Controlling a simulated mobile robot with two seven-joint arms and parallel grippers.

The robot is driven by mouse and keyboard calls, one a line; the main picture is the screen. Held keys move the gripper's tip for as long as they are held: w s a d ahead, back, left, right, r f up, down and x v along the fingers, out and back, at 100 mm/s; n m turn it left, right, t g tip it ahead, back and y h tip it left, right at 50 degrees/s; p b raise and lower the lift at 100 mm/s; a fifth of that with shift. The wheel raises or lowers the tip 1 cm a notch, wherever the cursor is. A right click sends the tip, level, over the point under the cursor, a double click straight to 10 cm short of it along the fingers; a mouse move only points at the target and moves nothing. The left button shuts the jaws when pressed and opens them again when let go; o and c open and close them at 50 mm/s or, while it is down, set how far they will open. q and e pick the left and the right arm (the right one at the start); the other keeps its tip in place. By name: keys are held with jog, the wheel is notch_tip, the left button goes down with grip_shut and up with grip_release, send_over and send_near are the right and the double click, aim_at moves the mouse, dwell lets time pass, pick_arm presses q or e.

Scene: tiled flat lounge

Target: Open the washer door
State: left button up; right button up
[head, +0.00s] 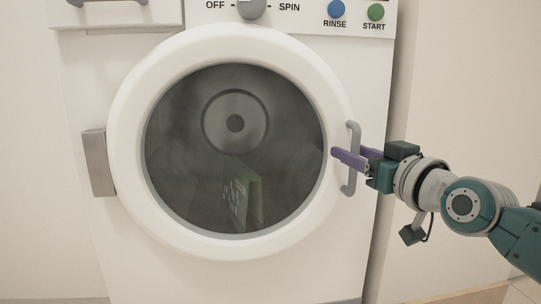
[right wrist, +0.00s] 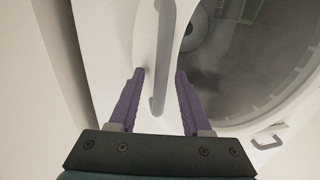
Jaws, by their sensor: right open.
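The white washer's round door (head: 282,42) looks shut, with a hinge (head: 97,163) on its left side. Its grey vertical handle (head: 351,186) is at the door's right edge. My right gripper (head: 348,155) comes in from the right at the handle. In the right wrist view, the purple fingers of the right gripper (right wrist: 159,73) are open. The handle (right wrist: 161,60) runs between them, with gaps to both sides. The door rim (right wrist: 200,60) also shows there. My left gripper is not in view.
A green item (head: 243,200) is behind the dark door glass. Above the door are a knob (head: 251,8), a blue button (head: 336,9) and a green button (head: 375,12). Pale walls stand on both sides of the washer.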

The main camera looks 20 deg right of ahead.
grip_shut()
dwell(1.4)
